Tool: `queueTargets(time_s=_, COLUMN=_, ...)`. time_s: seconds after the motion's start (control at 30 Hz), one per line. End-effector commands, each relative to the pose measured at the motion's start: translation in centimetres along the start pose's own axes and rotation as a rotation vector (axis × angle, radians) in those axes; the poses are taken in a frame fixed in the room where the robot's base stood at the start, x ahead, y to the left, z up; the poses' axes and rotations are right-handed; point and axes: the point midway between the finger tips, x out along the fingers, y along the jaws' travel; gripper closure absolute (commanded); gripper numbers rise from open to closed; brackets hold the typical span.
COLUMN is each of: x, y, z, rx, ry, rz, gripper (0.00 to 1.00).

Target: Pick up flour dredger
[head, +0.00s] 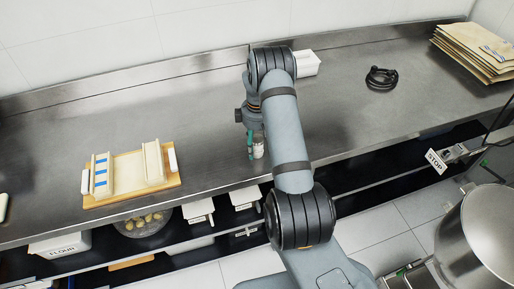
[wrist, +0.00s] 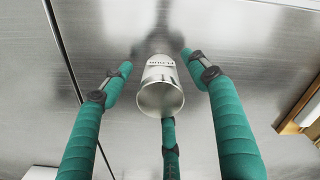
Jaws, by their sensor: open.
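The flour dredger (wrist: 161,86) is a small pale metal can with a label reading FLOUR, shown between my fingers in the wrist view. Its round end faces the camera. In the head view the dredger (head: 259,148) stands on the steel counter, partly hidden by my arm. My gripper (wrist: 160,72) has three teal fingers, spread open around the dredger: one on each side and one below it in the picture. Gaps show between the side fingers and the can; I cannot tell whether the lower finger touches it. In the head view my gripper (head: 251,143) is mostly hidden.
A wooden board (head: 128,179) with pale blocks lies to the left on the counter. A white box (head: 308,64) stands behind my arm. A black coiled cable (head: 381,78) and a stack of paper sacks (head: 478,50) are right. A steel bowl (head: 482,240) is at lower right.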

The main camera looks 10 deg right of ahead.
Motion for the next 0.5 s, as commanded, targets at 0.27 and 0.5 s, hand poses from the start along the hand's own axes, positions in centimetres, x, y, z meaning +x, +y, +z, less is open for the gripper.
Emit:
queueTargets(time_s=0.27, x=0.0, y=0.0, z=-0.02, rx=-0.001, ry=0.0, rz=0.0, gripper=0.49)
queueTargets(time_s=0.5, x=-0.02, y=0.0, z=-0.01, rx=-0.001, ry=0.0, rz=0.0, gripper=0.63)
